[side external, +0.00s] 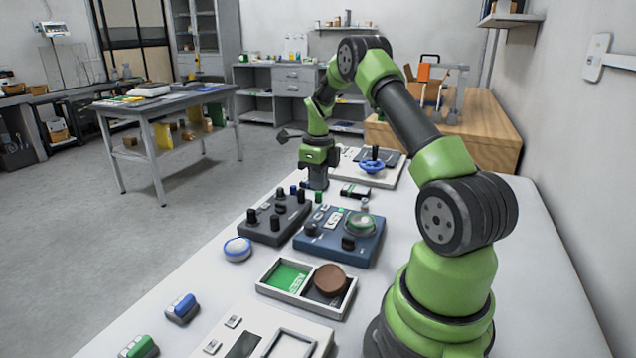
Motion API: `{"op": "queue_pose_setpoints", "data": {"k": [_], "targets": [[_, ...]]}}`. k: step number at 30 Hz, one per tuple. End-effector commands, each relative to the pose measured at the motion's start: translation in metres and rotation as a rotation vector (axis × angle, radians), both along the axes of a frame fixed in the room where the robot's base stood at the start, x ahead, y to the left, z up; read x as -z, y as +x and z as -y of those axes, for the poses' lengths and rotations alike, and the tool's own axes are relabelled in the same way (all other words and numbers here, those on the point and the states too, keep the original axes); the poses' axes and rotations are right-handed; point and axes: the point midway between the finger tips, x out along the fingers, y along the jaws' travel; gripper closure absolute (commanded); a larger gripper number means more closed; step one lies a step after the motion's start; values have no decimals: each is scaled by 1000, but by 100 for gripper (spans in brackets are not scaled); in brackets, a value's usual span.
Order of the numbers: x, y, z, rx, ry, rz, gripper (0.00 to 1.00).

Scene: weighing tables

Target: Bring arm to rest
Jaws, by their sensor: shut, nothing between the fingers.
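My gripper (314,184) is dark grey at the end of my green and black arm. It points down over the white table (200,315), beyond the dark grey box with black knobs (273,217) and the blue device (340,233). Its fingers are shut with nothing held. The fingertips are small in this view, and I cannot tell whether they touch the table. My arm is raised and bent, reaching from its base at the lower right toward the far part of the table.
A white panel with a blue handwheel (371,166) lies just right of my gripper. Nearer are a tray (262,287) with a green section and brown disc, a round blue-white button (237,249), and small blue (182,308) and green (140,347) blocks. The table's left strip is mostly clear.

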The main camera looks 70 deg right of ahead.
Motion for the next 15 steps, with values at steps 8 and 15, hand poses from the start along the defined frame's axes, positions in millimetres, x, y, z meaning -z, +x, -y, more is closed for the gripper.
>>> {"op": "queue_pose_setpoints", "data": {"k": [8, 15], "targets": [[0, 0, 0, 0, 0, 0, 100], [-3, 1, -2, -16, -3, 5, 100]]}}
